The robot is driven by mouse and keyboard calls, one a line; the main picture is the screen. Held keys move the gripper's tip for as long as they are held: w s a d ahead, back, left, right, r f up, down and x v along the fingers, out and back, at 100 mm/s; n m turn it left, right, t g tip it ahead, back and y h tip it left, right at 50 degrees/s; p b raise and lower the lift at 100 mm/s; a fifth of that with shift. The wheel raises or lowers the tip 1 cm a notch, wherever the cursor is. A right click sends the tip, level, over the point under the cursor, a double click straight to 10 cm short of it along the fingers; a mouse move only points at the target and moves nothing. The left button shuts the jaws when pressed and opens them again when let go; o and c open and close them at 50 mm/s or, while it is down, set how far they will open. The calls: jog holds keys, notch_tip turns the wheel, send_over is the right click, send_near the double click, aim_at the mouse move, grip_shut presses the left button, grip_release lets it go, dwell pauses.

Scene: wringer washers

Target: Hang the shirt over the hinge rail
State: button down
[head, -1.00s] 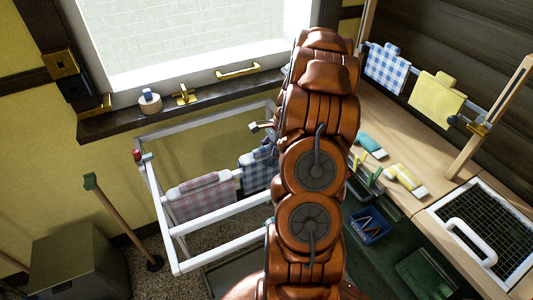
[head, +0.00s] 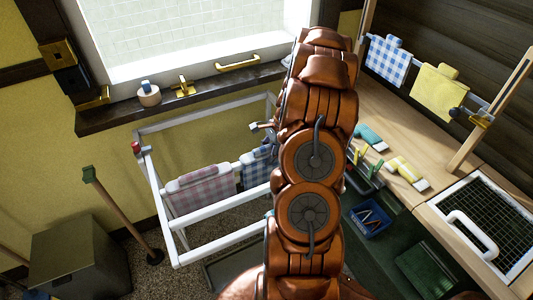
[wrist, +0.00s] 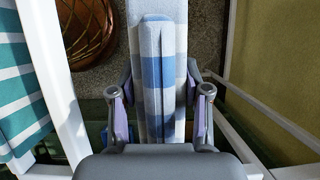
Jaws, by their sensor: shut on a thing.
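In the wrist view a blue and white checked cloth, seemingly the shirt (wrist: 152,65), hangs folded between the two fingers of my gripper (wrist: 160,110). The gripper is shut on it. In the head view my arm hides most of the gripper. A dark blue checked cloth (head: 256,168) shows beside the arm at the white rack; I cannot tell if it is the held one. The white rack (head: 152,186) has a red-capped corner (head: 136,147). A pink-grey checked cloth (head: 203,192) hangs on it. I cannot tell which bar is the hinge rail.
A teal striped cloth (wrist: 18,85) hangs at the left in the wrist view. At right in the head view, a rail holds a blue gingham cloth (head: 388,60) and a yellow cloth (head: 437,92). A wooden pole (head: 118,210) leans left of the rack.

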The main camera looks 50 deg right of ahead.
aim_at(272, 144)
jog(key=shift+c, duration=2.3)
grip_release()
jog(key=shift+r, duration=0.1)
jog(key=shift+p+v, duration=1)
jog(key=shift+v, duration=2.5)
